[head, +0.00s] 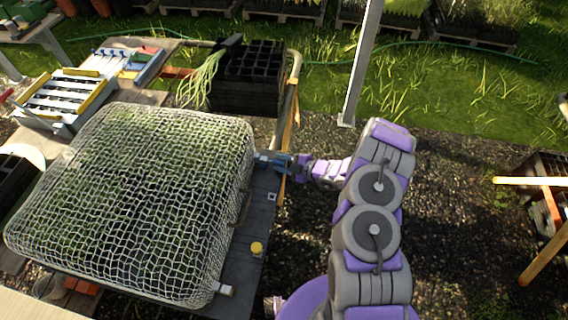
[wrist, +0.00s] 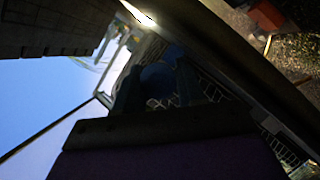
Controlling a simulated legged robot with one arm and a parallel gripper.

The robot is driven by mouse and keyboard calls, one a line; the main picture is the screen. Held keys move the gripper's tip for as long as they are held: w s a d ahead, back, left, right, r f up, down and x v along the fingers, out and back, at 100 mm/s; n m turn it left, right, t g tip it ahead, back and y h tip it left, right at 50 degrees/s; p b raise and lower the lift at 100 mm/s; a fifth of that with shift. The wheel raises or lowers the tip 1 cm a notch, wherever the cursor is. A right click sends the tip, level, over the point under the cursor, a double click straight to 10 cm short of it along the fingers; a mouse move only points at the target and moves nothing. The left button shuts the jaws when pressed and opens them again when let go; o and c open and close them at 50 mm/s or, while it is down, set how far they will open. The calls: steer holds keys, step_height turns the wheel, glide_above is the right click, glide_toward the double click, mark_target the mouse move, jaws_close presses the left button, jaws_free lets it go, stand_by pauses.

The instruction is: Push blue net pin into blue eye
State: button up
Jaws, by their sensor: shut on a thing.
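My gripper (head: 279,163) reaches in from the right to the right edge of the net-covered tray. In the wrist view the pin (wrist: 158,76) is a dark blue round shape between the two dark fingers. The white net (head: 135,200) covers the tray of green seedlings. I cannot make out the blue eye; the gripper and pin may hide it. Whether the pin's tip is in an eye cannot be told.
A yellow knob (head: 256,248) stands on the grey bench edge, and a white one (head: 224,289) sits near the net's front corner. A black cell tray (head: 255,62) with a green plant bundle (head: 203,80) is behind. A metal post (head: 362,65) rises behind my arm.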

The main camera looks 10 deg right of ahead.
steer(key=shift+w+a+b, duration=0.2)
steer(key=shift+a+b, duration=0.1)
steer(key=shift+a, duration=0.4)
steer(key=o, duration=1)
steer(key=shift+o, duration=0.6)
steer(key=shift+s+f, duration=0.1)
steer(key=shift+o, duration=0.3)
steer(key=shift+s+d, duration=0.1)
steer(key=shift+d, duration=0.05)
steer(key=shift+c, duration=0.4)
